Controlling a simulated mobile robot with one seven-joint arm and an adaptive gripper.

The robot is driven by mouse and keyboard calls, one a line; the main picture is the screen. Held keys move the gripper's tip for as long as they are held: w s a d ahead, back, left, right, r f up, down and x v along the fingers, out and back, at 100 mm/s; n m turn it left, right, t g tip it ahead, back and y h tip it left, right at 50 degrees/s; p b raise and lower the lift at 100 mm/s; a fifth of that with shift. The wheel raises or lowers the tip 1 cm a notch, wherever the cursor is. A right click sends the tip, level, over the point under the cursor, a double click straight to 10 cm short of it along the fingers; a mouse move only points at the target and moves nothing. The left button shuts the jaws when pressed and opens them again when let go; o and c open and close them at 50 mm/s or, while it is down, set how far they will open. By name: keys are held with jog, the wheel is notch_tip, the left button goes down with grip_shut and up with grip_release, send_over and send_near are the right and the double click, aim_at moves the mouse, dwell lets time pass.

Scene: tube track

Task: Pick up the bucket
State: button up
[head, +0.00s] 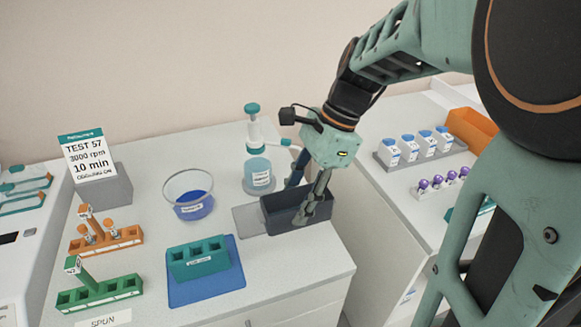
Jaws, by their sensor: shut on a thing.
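The bucket appears to be the dark grey open box (281,217) near the right edge of the white bench, at the end of a flat grey plate (249,219). My gripper (295,204) points down over it and is shut on it, with one finger at its near side and the other towards its far side. The fingers and hand hide part of its rim and inside. The bucket looks upright. I cannot tell whether its base touches the bench.
Orange (104,241) and green (100,294) racks stand farther left. A second bench (400,205) with bottles lies right.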

jog(key=shift+r, duration=0.1)
notch_tip(320, 180, up, 5)
jog(key=p, duration=0.4)
jog(key=shift+p, duration=0.4)
